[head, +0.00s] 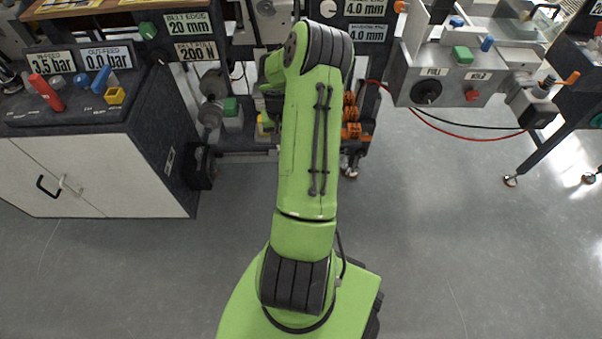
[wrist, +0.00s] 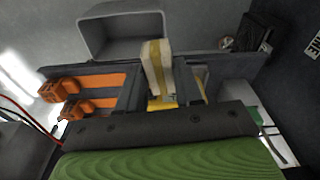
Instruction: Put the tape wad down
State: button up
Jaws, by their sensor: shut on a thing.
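The tape wad (wrist: 158,62) is a small beige block with a yellow band down it, in the middle of the wrist view. My gripper (wrist: 167,80) is shut on it, a dark finger on either side, and the wad sticks out past the fingers. Behind and left of the wad is an empty-looking grey open bin (wrist: 122,47). I cannot tell how far the wad is from the bin. In the head view my green arm hides the gripper and the wad.
Orange clamps (wrist: 62,90) sit left of my gripper; they also show beside my arm in the head view (head: 352,118). A control cabinet (head: 95,165) stands at left, a grey control box (head: 445,80) at right. Red and black cables (head: 465,133) hang at right. The near floor is clear.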

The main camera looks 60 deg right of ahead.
jog(key=s+d+f+m, duration=0.1)
jog(key=s+d, duration=0.3)
jog(key=s, duration=0.1)
jog(key=f+b, duration=0.1)
jog(key=f, duration=0.5)
jog(key=f+b, duration=0.2)
jog(key=f, duration=0.4)
jog(key=f+b, duration=0.2)
jog(key=f, duration=0.3)
jog(key=shift+a+f, duration=0.25)
jog(key=shift+f, duration=0.15)
jog(key=shift+r, duration=0.15)
jog(key=o, duration=1.1)
